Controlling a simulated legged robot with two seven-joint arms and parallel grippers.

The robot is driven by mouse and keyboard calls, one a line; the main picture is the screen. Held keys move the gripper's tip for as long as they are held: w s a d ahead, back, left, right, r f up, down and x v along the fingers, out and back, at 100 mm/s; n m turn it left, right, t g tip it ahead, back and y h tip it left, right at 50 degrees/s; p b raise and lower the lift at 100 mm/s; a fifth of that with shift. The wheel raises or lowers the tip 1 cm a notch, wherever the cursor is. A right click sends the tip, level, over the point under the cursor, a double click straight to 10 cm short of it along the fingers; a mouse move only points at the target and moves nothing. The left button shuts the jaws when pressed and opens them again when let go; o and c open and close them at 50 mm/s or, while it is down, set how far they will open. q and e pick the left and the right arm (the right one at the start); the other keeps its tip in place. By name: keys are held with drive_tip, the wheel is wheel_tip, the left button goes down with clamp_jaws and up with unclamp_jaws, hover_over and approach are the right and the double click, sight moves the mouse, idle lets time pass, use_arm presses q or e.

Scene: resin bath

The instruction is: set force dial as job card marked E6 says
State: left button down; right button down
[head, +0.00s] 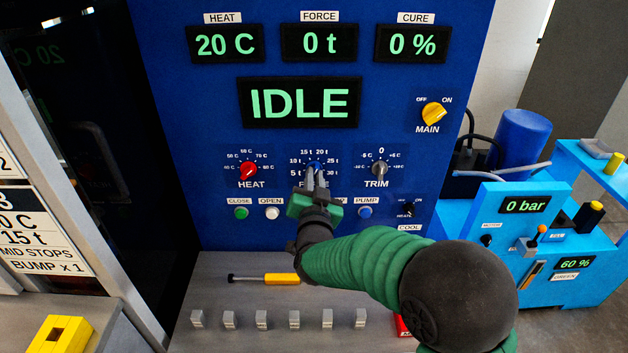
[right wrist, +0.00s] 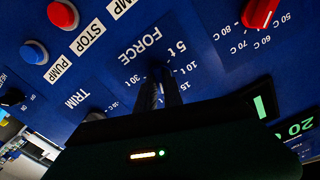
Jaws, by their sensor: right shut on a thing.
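The force dial (head: 315,166), a small blue knob, sits between the heat and trim dials on the blue panel. Its scale shows 5 t to 30 t, and its pointer is hidden. My right gripper (head: 316,181) is shut on the dial. In the right wrist view the fingers (right wrist: 160,92) meet the panel below the FORCE label, covering the dial. The force display (head: 319,43) reads 0 t. A job card (head: 40,238) at the left edge is cut off, showing "15 t", "MID STOPS" and "BUMP x 1". No E6 mark is readable. My left gripper is out of view.
The red heat dial (head: 248,170) and grey trim dial (head: 379,169) flank the force dial. Push buttons, including a green one (head: 241,213), lie below. A yellow-handled tool (head: 281,279) and several grey blocks rest on the shelf. The status display (head: 300,102) reads IDLE.

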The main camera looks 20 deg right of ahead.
drive_tip(key=shift+a+f, duration=0.1)
drive_tip(key=shift+f, duration=0.3)
drive_tip(key=c, duration=1.5)
unclamp_jaws()
drive_tip(key=shift+r, duration=0.25)
drive_tip(key=shift+s, duration=0.1)
drive_tip(key=v, duration=1.6)
drive_tip(key=shift+s+a+b, duration=0.1)
drive_tip(key=shift+s+b, duration=0.2)
drive_tip(key=shift+b, duration=0.1)
